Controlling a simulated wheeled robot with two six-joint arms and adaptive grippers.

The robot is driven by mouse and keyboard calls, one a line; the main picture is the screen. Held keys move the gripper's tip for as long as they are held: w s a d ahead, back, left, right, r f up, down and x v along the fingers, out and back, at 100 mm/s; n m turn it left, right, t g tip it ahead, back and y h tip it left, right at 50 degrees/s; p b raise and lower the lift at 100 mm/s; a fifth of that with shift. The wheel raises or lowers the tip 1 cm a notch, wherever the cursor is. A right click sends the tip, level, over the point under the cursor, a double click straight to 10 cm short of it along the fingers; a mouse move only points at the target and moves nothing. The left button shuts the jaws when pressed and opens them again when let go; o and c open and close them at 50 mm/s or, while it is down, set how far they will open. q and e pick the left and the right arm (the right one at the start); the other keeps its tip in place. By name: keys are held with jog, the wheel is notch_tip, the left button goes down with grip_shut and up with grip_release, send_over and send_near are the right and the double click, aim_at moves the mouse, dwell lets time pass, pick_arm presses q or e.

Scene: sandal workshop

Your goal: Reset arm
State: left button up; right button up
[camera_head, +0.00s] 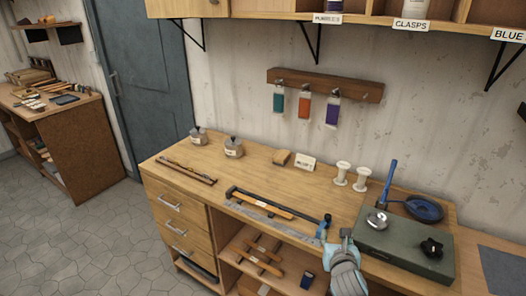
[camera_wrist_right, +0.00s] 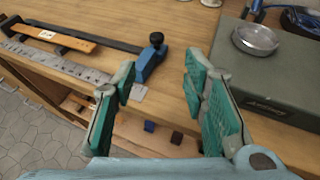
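My right gripper (camera_head: 336,240) is over the front edge of the workbench (camera_head: 318,190), left of the grey-green box. In the right wrist view its two green-padded fingers (camera_wrist_right: 160,72) stand wide apart with nothing between them, so it is open and empty. A bar clamp (camera_head: 270,204) with a blue end lies on the bench just beyond the fingers. A brown strip with a pale label (camera_wrist_right: 50,36) lies along it, and a metal ruler (camera_wrist_right: 60,66) lies in front. My left gripper does not show.
The grey-green box (camera_head: 400,246) stands close at the right, with a metal dish (camera_wrist_right: 255,38) and a black knob (camera_head: 431,248) on it. A blue pan (camera_head: 424,209) and white spools (camera_head: 343,172) stand behind. An open shelf (camera_head: 262,252) lies below.

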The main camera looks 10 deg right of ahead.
jog(key=s+a+f+m+g+y, duration=0.1)
jog(key=s+a+f+m+g, duration=0.2)
jog(key=s+m, duration=0.7)
jog(key=s+a+f+m+g+y, duration=0.2)
jog(key=s+a+m+g, duration=0.1)
jog(key=s+m, duration=0.75)
jog(key=s+a+f+m+g+y, duration=0.1)
jog(key=s+a+f+m+g, duration=0.2)
jog(key=s+m, duration=0.75)
notch_tip(320, 180, down, 20)
jog(key=s+d+g+b, duration=0.1)
jog(key=d+b, duration=0.1)
jog(key=s+f+g, duration=0.1)
jog(key=s+f, duration=1.3)
jog(key=f, duration=0.1)
jog(key=shift+s+d+b, duration=0.15)
jog(key=shift+s+b, duration=0.2)
jog(key=shift+b, duration=0.1)
